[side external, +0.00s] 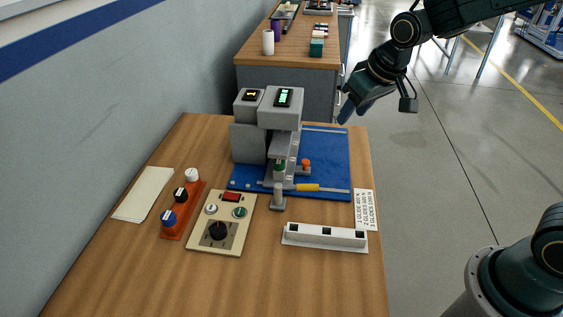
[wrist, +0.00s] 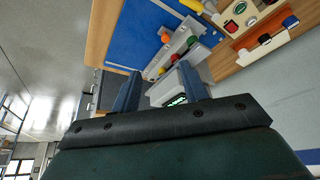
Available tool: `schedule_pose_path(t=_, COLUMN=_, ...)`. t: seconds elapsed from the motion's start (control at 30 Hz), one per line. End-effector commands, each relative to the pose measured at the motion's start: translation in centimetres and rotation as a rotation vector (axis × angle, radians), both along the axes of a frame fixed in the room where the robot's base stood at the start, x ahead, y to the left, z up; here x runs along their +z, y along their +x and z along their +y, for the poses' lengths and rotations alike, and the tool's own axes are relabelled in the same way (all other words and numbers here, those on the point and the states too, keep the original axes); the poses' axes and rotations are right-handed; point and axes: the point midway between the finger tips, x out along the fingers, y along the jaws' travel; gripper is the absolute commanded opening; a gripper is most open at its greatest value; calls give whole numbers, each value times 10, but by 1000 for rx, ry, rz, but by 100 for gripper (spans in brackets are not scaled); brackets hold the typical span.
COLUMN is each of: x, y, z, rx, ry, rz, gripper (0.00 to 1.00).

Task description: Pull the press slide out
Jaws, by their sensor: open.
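The grey press (side external: 280,112), with two lit displays on top, stands on a blue base plate (side external: 331,150). A grey slide (side external: 284,160) runs forward from under its head, with a grey upright handle (side external: 278,198) near the plate's front edge. A green part sits on the slide and an orange knob (side external: 305,164) stands to its right. In the wrist view the slide (wrist: 178,51) shows beyond my fingers, tilted. My gripper (side external: 346,112) is open and empty, in the air right of the press and apart from it. Its two blue fingers (wrist: 158,82) show in the wrist view.
A beige control panel (side external: 207,242) and an orange holder (side external: 174,231) with white, black and blue pieces stand front left. A white block with dark slots (side external: 325,235) and a printed card (side external: 366,210) lie front right. A wall bounds the left; a cabinet (side external: 287,84) stands behind.

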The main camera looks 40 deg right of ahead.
Motion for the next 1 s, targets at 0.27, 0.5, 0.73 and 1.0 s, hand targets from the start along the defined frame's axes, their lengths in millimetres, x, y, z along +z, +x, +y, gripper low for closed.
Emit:
schedule_pose_path(t=0.27, x=-50, y=47, z=8, rx=2, ry=-2, rz=21, gripper=44)
schedule_pose_path(t=0.5, x=-76, y=66, z=11, rx=3, ry=-4, rz=26, gripper=44)
schedule_pose_path(t=0.73, x=-79, y=69, z=12, rx=3, ry=-4, rz=25, gripper=44)
schedule_pose_path(t=1.0, x=-86, y=71, z=12, rx=3, ry=-4, rz=28, gripper=44)
